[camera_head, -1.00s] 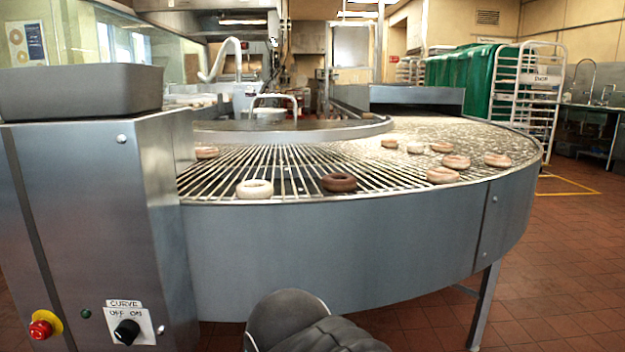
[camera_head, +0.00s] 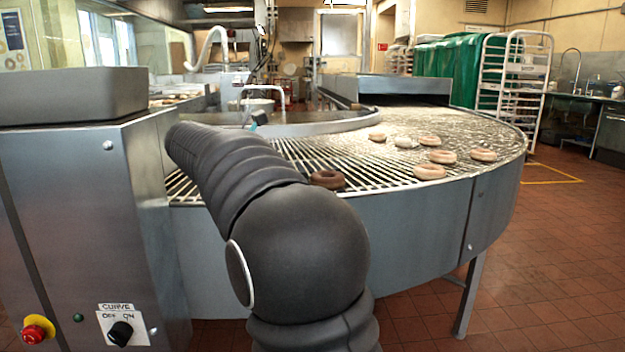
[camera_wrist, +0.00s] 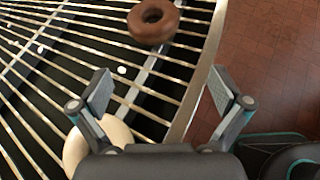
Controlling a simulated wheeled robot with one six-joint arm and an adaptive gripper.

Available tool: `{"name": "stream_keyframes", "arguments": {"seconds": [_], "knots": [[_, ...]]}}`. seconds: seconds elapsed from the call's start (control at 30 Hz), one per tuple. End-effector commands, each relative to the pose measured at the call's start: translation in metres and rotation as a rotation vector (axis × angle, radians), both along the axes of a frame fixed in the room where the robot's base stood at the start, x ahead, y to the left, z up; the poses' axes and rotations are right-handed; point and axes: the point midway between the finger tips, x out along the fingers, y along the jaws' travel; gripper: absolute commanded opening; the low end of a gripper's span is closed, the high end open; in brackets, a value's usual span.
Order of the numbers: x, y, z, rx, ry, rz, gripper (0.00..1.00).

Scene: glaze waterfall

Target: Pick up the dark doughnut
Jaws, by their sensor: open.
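The dark doughnut (camera_head: 327,179) lies on the wire conveyor near its front edge, just right of my arm in the head view. In the wrist view the dark doughnut (camera_wrist: 153,21) is at the top, beyond the fingertips and left of the metal rim. My gripper (camera_wrist: 163,88) is open and empty, with its fingers spread apart over the conveyor edge. A pale doughnut (camera_wrist: 88,150) lies partly hidden below the left finger. My arm hides the gripper in the head view.
Several light doughnuts, one of them here (camera_head: 429,172), lie on the right part of the curved conveyor (camera_head: 420,215). A steel control cabinet (camera_head: 90,220) stands at the left. Tiled floor (camera_head: 540,270) is open at the right.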

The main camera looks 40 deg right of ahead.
Motion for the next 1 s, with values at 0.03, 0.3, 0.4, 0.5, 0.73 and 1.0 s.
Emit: {"name": "stream_keyframes", "arguments": {"seconds": [0.03, 0.3, 0.4, 0.5, 0.73, 1.0], "knots": [[0.006, -0.003, 0.002, -0.024, 0.029, 0.001, 1.0], [0.013, -0.028, 0.0, -0.063, 0.082, 0.003, 1.0], [0.013, -0.045, -0.007, -0.062, 0.081, 0.003, 1.0], [0.013, -0.062, -0.014, -0.062, 0.08, 0.003, 1.0], [0.014, -0.086, -0.024, -0.062, 0.078, 0.005, 1.0], [0.015, -0.1, -0.029, -0.06, 0.079, 0.004, 1.0]]}}
